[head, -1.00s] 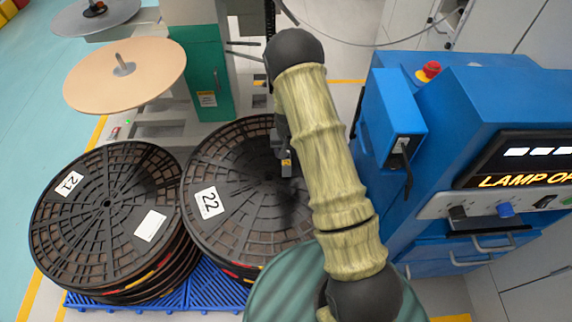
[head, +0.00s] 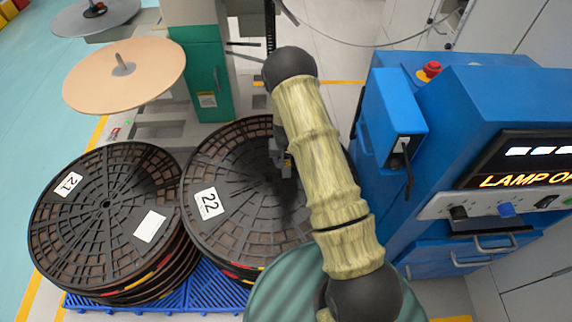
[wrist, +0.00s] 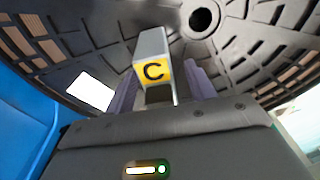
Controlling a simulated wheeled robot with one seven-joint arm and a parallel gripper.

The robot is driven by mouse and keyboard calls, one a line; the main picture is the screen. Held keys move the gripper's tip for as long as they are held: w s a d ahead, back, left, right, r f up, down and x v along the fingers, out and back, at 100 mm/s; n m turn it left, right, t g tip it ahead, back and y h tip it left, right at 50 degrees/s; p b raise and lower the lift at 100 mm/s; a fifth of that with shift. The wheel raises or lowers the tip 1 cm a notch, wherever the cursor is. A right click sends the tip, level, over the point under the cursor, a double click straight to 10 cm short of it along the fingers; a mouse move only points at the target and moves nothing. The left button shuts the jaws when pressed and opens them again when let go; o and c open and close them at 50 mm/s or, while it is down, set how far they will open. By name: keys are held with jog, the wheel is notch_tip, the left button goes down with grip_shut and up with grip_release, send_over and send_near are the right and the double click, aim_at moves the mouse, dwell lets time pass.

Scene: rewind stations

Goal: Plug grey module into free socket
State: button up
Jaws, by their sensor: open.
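A grey module (wrist: 151,45) with a yellow label marked C shows in the wrist view, standing above a black slotted reel. My gripper (wrist: 160,78) is open, with one finger on each side of the module's lower part. I cannot tell whether the fingers touch it. In the head view my gripper (head: 283,160) is over the reel marked 22 (head: 225,165), partly hidden by my arm. The module is too small there to make out clearly. No free socket can be made out for certain in either view.
A reel stack marked 21 (head: 105,205) stands at left on a blue pallet (head: 185,297). A blue machine (head: 460,100) with a lit display and knobs stands at right. A green cabinet (head: 205,75) and a tan disc (head: 125,75) are behind.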

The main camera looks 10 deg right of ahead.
grip_shut()
dwell(0.3)
jog(key=shift+r, duration=0.1)
notch_tip(320, 180, up, 10)
jog(key=shift+f+p, duration=0.1)
jog(key=shift+p, duration=0.45)
